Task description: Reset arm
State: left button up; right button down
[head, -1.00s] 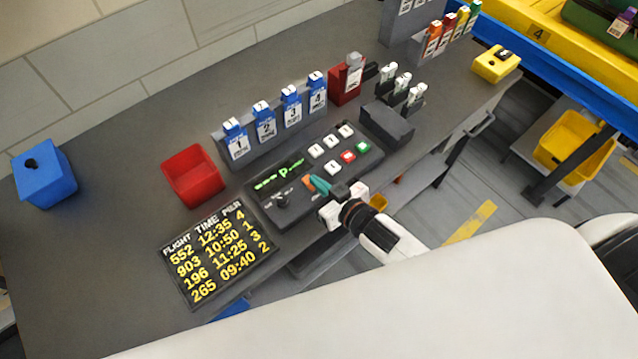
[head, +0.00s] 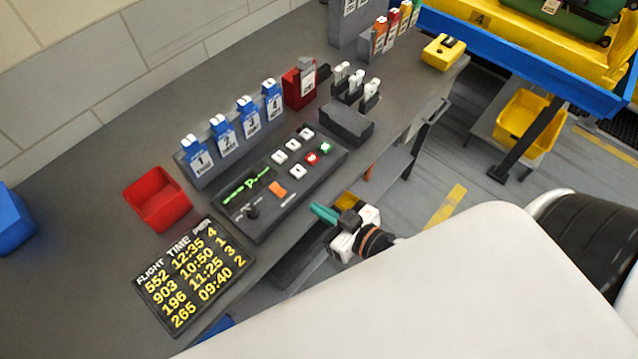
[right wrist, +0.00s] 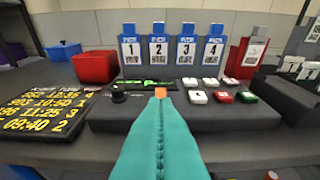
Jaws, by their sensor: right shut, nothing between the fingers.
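My right gripper (head: 322,213) is at the front edge of the grey counter (head: 90,225), just in front of the control panel (head: 245,212). Its teal fingers are together and empty; in the right wrist view the shut fingers (right wrist: 160,125) point at the panel. An orange switch (head: 278,189) on the panel shows just beyond the fingertips, and I see a gap to it in the head view. My left gripper is in neither view.
Numbered blue tags (head: 235,130), a red bin (head: 158,199), a flight board (head: 192,275) and a dark box (head: 346,122) crowd the counter. A yellow button box (head: 443,52) stands by the blue-edged conveyor (head: 530,66). Floor shows right of the counter.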

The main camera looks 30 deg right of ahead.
dwell(0.3)
jog(key=s+d+f+m+g+h, duration=0.1)
jog(key=s+d+f+g+h, duration=0.15)
jog(key=f, duration=1.05)
jog(key=s+d+f+g+h, duration=0.1)
jog(key=s+d+f+g, duration=0.25)
jog(key=f, duration=0.95)
jog(key=s+f+g+h, duration=0.1)
jog(key=s+f+g, duration=0.6)
jog(key=s+f, duration=1.1)
jog(key=s, duration=0.3)
jog(key=shift+f+m+b, duration=0.25)
jog(key=shift+m+b, duration=0.05)
jog(key=shift+b, duration=0.1)
jog(key=shift+s+h, duration=0.1)
jog(key=shift+h, duration=0.15)
